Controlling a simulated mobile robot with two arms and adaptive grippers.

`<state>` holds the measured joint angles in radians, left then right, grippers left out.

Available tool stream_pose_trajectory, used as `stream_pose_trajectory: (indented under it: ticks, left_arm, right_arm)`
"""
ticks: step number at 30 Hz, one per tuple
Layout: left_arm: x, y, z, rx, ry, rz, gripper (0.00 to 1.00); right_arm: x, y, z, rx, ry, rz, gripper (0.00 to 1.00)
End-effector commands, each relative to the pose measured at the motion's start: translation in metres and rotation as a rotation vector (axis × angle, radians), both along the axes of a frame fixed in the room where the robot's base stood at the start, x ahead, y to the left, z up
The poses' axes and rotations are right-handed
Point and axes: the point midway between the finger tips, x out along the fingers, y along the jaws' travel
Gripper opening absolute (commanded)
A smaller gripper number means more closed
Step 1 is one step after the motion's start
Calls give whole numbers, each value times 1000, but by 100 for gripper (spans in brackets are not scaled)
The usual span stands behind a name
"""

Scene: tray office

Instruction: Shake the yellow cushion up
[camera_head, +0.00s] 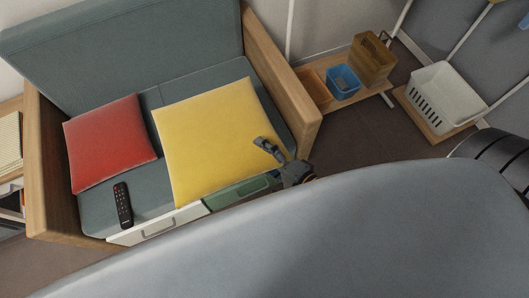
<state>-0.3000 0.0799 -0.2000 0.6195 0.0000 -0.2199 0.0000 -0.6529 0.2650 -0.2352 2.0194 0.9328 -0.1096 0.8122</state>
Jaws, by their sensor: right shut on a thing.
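The yellow cushion (205,135) lies on the grey seat of the sofa (95,212), in its right half. My right gripper (267,148) is at the cushion's right edge, near its front corner, and is shut on it. One finger shows on top of the yellow cover; the other is hidden. The cushion rests broadly on the seat, and I cannot tell whether its gripped edge is lifted. My left gripper is not in view.
A red cushion (108,142) and a dark remote (123,205) lie left on the seat. The wooden armrest (280,75) stands right of the yellow cushion. Beyond it are a low shelf with a blue bin (343,81) and a white basket (446,95). My grey body hides the foreground.

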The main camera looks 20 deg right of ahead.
Motion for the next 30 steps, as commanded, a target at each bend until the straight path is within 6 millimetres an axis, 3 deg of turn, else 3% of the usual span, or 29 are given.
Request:
stream_pose_trajectory:
  ticks: [1,8,13,20,23,30]
  left_arm:
    - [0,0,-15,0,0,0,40]
    - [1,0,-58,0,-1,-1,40]
    - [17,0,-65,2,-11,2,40]
    - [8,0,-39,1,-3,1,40]
    - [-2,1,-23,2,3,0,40]
    - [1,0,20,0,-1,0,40]
  right_arm:
    - [0,0,-16,1,-1,1,24]
    - [0,0,-67,-1,-1,0,24]
    - [1,0,-83,1,-4,-1,24]
    - [1,0,-55,1,-4,-1,24]
    - [1,0,-37,1,-3,0,24]
    - [1,0,4,0,-3,-1,24]
